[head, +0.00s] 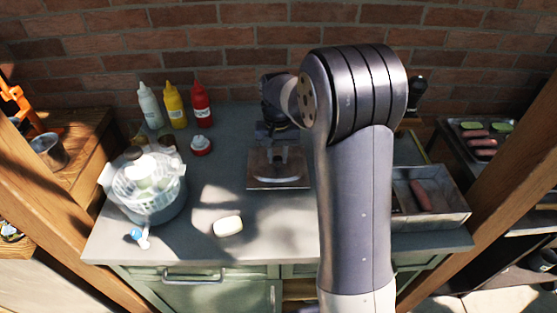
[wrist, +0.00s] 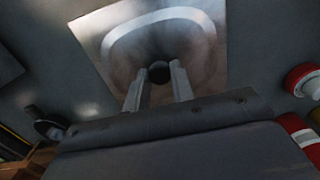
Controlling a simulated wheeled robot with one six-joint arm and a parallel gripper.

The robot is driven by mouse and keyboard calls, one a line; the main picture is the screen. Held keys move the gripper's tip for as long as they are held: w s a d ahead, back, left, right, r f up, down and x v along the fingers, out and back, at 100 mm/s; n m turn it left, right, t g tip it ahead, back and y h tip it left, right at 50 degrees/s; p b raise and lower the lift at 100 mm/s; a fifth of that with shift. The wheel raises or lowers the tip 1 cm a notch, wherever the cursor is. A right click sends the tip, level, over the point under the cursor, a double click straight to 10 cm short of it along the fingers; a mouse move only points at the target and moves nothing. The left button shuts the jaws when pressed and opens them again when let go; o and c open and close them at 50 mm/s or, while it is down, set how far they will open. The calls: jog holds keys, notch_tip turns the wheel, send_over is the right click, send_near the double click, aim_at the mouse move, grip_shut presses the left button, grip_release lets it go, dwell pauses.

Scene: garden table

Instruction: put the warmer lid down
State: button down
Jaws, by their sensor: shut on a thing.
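The warmer lid is a square, shiny metal plate (head: 262,181) with a pale curved band, at the middle of the grey counter in the head view. In the wrist view the lid (wrist: 105,30) fills the upper middle, with a dark round knob (wrist: 159,72) at its centre. My gripper (wrist: 158,80) is shut on the lid, its two fingers on either side of the knob. In the head view my gripper (head: 275,135) is partly hidden behind my arm. I cannot tell whether the lid touches the counter or hangs just above it.
An open metal bin (head: 437,222) with a sausage-like piece stands right of my arm. A white basket (head: 148,190) stands at left, with a pale block (head: 228,226) in front. Sauce bottles (head: 201,104) line the back. The counter left of the lid is mostly clear.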

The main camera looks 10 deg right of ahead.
aim_at(278, 158)
jog(key=shift+f, duration=1.35)
jog(key=shift+f, duration=0.1)
jog(key=shift+f, duration=0.15)
jog(key=c, duration=1.2)
grip_release()
